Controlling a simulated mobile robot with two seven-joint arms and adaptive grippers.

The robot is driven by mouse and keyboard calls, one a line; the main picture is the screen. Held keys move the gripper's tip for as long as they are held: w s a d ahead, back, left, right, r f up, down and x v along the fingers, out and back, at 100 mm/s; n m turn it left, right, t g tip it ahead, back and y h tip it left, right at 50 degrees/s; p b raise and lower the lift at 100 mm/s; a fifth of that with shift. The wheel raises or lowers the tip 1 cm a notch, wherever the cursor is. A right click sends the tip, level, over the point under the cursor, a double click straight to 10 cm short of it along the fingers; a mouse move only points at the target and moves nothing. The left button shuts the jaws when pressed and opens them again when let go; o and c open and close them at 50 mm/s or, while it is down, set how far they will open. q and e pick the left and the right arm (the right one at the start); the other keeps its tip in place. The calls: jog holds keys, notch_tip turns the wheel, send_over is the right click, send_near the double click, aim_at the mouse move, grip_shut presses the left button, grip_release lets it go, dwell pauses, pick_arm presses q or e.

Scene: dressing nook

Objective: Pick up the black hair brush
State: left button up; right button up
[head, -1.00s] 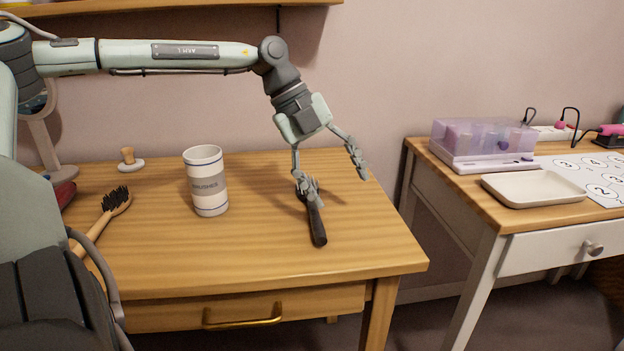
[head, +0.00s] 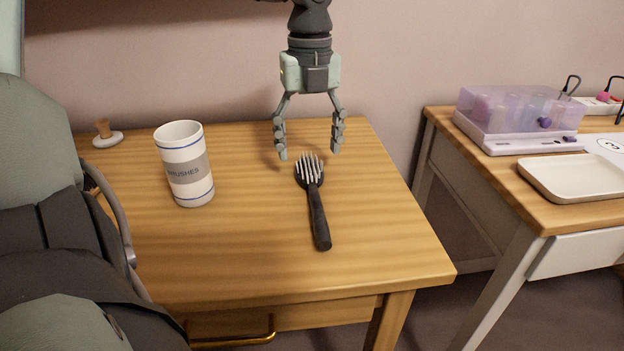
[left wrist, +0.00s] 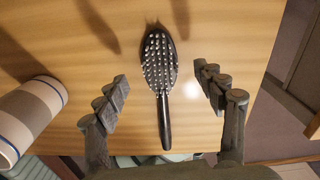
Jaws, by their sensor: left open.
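The black hair brush (head: 316,205) lies on the wooden table (head: 255,245), its pale-tipped bristles up. In the head view its head points to the back and its handle to the front. My left gripper (head: 309,150) is open and empty, pointing down just behind and above the brush head. In the left wrist view the brush (left wrist: 160,75) lies between the two spread fingers (left wrist: 166,92), below them and not touched. My right gripper is not in view.
A white cup marked for brushes (head: 186,165) stands left of the brush. A small wooden-handled item (head: 106,134) is at the back left. A second table on the right holds a cream tray (head: 572,180) and a purple organizer (head: 518,115). The table's front right is clear.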

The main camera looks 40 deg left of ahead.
aim_at(309, 162)
pick_arm(q)
notch_tip(309, 162, down, 3)
jog(key=shift+f, duration=0.15)
jog(key=shift+c, duration=0.3)
jog(key=c, duration=1.2)
